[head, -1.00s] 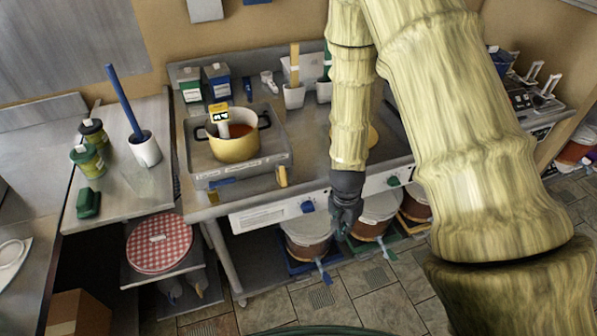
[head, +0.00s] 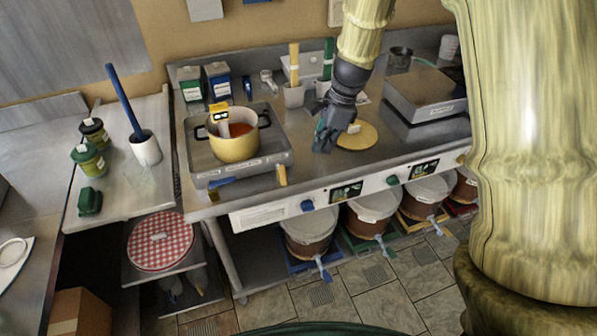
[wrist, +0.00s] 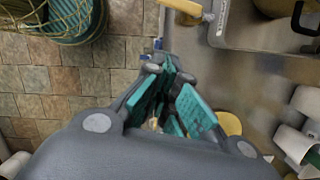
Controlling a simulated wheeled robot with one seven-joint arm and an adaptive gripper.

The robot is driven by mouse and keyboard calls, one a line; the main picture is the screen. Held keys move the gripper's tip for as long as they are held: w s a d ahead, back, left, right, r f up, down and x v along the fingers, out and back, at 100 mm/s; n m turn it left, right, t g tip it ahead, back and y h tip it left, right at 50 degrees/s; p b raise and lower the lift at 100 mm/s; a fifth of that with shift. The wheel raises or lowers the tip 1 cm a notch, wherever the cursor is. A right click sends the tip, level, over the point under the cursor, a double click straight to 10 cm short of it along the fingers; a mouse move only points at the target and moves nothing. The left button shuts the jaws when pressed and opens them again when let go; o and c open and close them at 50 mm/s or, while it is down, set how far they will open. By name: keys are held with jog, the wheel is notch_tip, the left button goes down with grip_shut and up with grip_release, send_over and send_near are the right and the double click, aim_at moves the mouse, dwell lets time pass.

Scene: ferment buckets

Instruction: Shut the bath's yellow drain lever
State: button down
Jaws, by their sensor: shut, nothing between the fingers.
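The bath (head: 240,160) is a low grey metal box on the left of the steel bench, with a yellow pot (head: 234,147) set in it. Its yellow drain lever (head: 282,176) sticks out at the front right corner and points down toward the bench edge. The lever also shows at the top of the wrist view (wrist: 184,8), beside the bath's side (wrist: 222,22). My gripper (head: 323,143) is shut and empty above the bench, right of the bath and apart from the lever. Its teal pads (wrist: 168,75) show in the wrist view.
A yellow disc (head: 357,135) lies on the bench just right of my gripper. A grey flat-topped device (head: 425,95) stands further right. White cups with tools stand behind. Lidded buckets (head: 310,228) stand under the bench. Bare bench lies between bath and disc.

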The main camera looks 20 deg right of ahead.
aim_at(283, 175)
jog(key=w+a+f+p, duration=0.1)
jog(key=a+f+p, duration=0.3)
jog(key=f, duration=0.5)
jog(key=shift+a+f+p, duration=0.3)
jog(key=shift+a+f, duration=0.1)
jog(key=shift+a, duration=0.75)
